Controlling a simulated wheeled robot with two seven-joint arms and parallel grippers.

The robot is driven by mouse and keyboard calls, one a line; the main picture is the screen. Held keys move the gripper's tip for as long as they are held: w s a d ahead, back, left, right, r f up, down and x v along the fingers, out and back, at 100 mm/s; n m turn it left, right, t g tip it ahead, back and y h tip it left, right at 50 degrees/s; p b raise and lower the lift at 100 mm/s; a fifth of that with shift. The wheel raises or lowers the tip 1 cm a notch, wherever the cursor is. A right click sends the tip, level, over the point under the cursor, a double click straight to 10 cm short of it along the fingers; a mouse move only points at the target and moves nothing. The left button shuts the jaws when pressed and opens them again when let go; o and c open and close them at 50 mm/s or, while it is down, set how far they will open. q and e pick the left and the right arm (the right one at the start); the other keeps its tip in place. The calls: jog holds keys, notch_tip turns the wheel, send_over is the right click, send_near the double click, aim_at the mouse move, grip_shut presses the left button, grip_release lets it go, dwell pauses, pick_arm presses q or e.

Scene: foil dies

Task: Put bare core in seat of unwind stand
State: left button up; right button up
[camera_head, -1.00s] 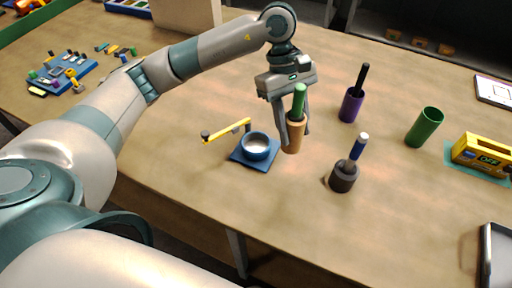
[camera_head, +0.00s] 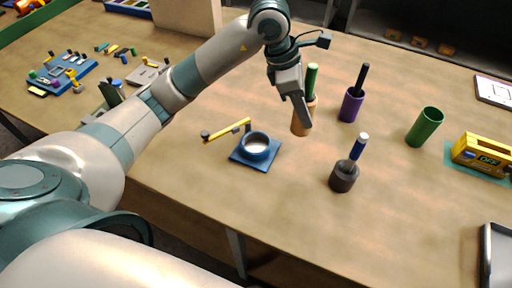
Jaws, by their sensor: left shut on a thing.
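What looks like the unwind stand (camera_head: 239,157) is a blue square base with a round blue cup, the seat (camera_head: 256,147), to the left of and nearer than the cylinder. The cup shows a pale inside and nothing standing in it. My right gripper is not in view.
A purple holder (camera_head: 350,105) with a black rod, a dark holder (camera_head: 343,178) with a blue rod and an open green tube (camera_head: 425,128) stand to the right. A yellow device (camera_head: 482,152) is at the right edge.

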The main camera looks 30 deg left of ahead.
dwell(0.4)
pick_arm(q)
jog(key=s+a+f+p, duration=0.1)
jog(key=a+f+p, duration=0.1)
jog(key=a, duration=0.3)
jog(key=s+a+f+p, duration=0.2)
jog(key=a+f, duration=0.3)
jog(key=a, duration=0.1)
jog(key=shift+s+p, duration=0.25)
jog(key=shift+p, duration=0.1)
jog(key=shift+f+p, duration=0.95)
jog(key=shift+f, duration=0.6)
jog(key=shift+a+f, duration=0.1)
jog(key=shift+f, duration=0.35)
